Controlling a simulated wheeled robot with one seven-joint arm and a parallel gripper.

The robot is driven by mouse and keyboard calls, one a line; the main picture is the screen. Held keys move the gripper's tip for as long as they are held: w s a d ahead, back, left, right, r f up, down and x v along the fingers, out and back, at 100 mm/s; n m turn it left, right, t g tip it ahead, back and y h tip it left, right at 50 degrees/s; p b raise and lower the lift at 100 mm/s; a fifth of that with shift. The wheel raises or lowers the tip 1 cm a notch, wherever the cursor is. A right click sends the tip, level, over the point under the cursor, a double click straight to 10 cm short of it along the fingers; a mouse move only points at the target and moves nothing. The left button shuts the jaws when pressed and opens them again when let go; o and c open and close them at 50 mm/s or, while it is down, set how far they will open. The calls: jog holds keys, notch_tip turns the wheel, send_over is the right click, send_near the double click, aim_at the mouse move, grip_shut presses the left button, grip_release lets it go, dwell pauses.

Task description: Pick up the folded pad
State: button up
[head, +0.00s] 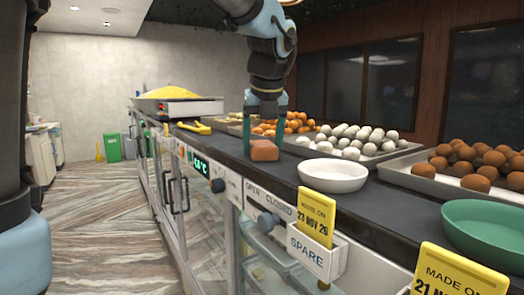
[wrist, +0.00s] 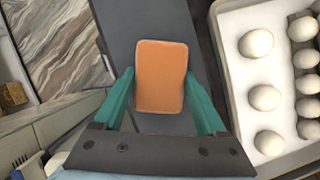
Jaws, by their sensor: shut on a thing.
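The folded pad (wrist: 160,75) is a small orange-brown block with rounded edges. In the head view the pad (head: 264,151) is at the front part of the dark counter, below my gripper (head: 265,125). In the wrist view my gripper (wrist: 160,100) has its teal fingers on both sides of the pad's near end, shut on it. The pad's far end sticks out beyond the fingertips. I cannot tell whether its underside touches the counter.
A tray of white sweets (wrist: 227,75) lies right of the pad. A white bowl (head: 333,175), a green bowl (head: 485,228) and a tray of brown sweets (head: 405,175) stand nearer. Yellow tongs (head: 195,128) lie farther back. The dark counter (head: 235,150) is bare around the pad.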

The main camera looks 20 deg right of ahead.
aim_at(262, 143)
notch_tip(262, 143, up, 10)
jog(key=b, duration=0.1)
dwell(0.5)
